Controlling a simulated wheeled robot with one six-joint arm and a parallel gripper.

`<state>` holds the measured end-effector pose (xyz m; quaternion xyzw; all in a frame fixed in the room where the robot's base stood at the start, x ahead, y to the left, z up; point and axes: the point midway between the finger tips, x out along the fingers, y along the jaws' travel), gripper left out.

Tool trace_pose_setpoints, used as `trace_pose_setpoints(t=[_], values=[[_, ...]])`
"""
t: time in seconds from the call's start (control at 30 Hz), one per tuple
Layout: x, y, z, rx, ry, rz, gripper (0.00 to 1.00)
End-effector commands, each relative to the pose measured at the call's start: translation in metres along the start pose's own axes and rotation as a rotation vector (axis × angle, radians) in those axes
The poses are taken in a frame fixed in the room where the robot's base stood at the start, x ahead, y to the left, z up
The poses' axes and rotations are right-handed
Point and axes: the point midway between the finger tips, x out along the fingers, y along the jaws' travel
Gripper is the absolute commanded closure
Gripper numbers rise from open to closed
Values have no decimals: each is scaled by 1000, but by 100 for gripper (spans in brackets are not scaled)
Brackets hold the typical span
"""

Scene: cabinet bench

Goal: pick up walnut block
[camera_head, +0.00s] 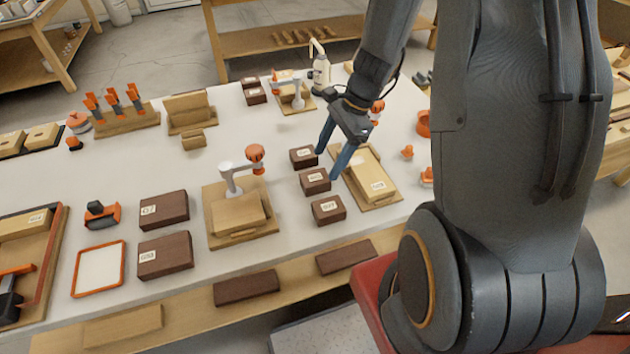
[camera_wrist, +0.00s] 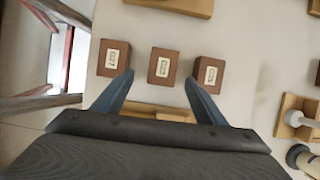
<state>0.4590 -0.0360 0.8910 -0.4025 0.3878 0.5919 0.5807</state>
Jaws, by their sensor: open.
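Three small dark brown walnut blocks with white labels stand in a row on the white bench: a far one (camera_head: 303,157), a middle one (camera_head: 315,181) and a near one (camera_head: 328,209). In the wrist view they show as a left block (camera_wrist: 114,58), a middle block (camera_wrist: 163,65) and a right block (camera_wrist: 208,74). My gripper (camera_head: 333,160) is open and empty, its blue fingers pointing down near the far and middle blocks. In the wrist view my gripper (camera_wrist: 158,85) has its fingertips spread to either side of the middle block's column. I cannot tell its height above the bench.
A light wooden tray with a labelled pale block (camera_head: 378,187) lies right of the row. A wooden fixture with an orange-knobbed clamp (camera_head: 255,153) stands to the left. Larger dark blocks (camera_head: 164,210) lie further left. Bare bench (camera_head: 285,215) lies between fixture and row.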

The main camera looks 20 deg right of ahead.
Motion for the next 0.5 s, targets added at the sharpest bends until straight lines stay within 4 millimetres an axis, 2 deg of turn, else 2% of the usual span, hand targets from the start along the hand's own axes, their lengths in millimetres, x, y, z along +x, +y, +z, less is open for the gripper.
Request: trace_pose_setpoints(t=[0.5], values=[[46,-3,4,29,-9,2,34]])
